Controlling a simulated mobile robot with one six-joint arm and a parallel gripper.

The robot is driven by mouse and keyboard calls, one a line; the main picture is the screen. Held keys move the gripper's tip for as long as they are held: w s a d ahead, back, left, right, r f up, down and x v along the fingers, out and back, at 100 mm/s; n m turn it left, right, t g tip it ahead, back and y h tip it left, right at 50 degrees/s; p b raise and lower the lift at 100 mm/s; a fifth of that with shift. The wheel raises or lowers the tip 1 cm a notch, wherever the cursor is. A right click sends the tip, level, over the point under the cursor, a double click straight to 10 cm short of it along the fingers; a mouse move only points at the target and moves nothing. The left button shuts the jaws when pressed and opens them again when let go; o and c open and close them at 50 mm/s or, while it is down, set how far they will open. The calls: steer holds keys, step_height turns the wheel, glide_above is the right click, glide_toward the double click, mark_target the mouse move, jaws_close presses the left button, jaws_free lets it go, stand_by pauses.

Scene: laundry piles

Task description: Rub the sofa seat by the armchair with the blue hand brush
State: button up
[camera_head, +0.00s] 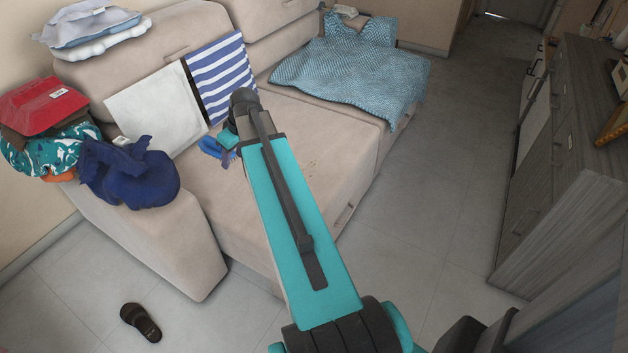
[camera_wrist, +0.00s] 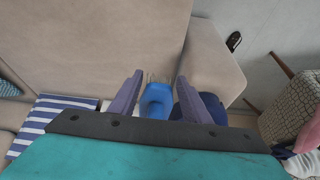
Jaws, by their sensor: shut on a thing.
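My gripper (camera_head: 228,151) is shut on the blue hand brush (camera_head: 211,147), over the near part of the beige sofa seat (camera_head: 208,188). In the wrist view the blue brush (camera_wrist: 156,98) sits between my two purple fingers (camera_wrist: 160,77), with thin bristles at its far end. The seat (camera_wrist: 95,40) fills the upper left of that view, beside the sofa arm. I cannot tell whether the bristles touch the seat. Small dark specks lie on the seat to the right of my arm. The patterned armchair (camera_wrist: 296,105) shows at the right of the wrist view.
A white cushion (camera_head: 158,108) and a blue-striped cushion (camera_head: 221,77) lean on the backrest. Piled clothes (camera_head: 48,142) and a dark blue garment (camera_head: 130,175) cover the sofa arm. A teal blanket (camera_head: 350,72) lies on the far seat. A brown slipper (camera_head: 140,321) is on the floor.

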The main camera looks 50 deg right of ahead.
steer(key=s+d+f+b, duration=0.1)
steer(key=s+d+f, duration=0.6)
steer(key=d+f, duration=0.2)
steer(key=s+d+f+b, duration=0.2)
steer(key=s+d+f, duration=0.5)
steer(key=d, duration=0.6)
step_height(320, 180, down, 2)
steer(key=shift+s+f+n, duration=0.2)
steer(key=shift+f+n, duration=0.05)
steer(key=shift+n, duration=0.05)
steer(key=shift+d+f, duration=0.1)
